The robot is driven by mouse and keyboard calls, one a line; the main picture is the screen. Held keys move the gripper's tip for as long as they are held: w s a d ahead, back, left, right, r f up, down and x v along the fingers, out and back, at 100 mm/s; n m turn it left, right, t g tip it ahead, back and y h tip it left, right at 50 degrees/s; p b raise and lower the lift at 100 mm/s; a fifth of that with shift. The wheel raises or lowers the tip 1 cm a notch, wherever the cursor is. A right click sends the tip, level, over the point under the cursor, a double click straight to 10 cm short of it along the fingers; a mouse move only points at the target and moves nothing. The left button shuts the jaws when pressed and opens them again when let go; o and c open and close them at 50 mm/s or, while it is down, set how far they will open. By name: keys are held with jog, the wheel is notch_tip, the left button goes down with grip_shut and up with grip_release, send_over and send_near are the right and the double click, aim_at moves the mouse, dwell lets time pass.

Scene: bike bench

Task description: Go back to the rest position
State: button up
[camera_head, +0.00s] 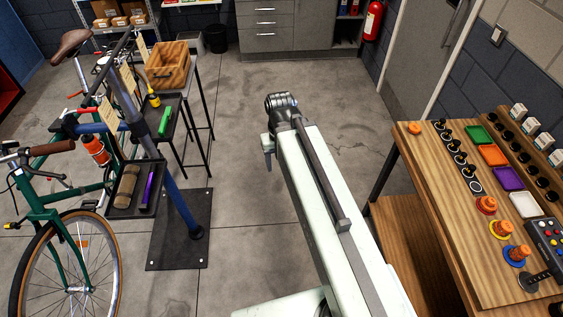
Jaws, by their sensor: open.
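My arm stretches from the bottom of the head view toward the middle, out over open floor. My gripper (268,158) is at its far end, below the grey wrist joint, and is mostly hidden by the arm. Only a small bluish-grey part of it shows, pointing down. It is open, and I see nothing held in it. It is apart from the bike stand on the left and the wooden bench (428,150) on the right.
On the left, a green bike (38,205) hangs by a blue stand with a black base plate (165,252) and tool trays. A wooden crate (168,72) sits on a small table behind. The bench holds coloured trays, knobs and a control box (548,240). Grey cabinets (285,28) stand at the back. Mid-floor is clear.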

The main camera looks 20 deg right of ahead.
notch_tip(320, 180, down, 10)
jog(key=b, duration=1)
jog(key=shift+a, duration=0.1)
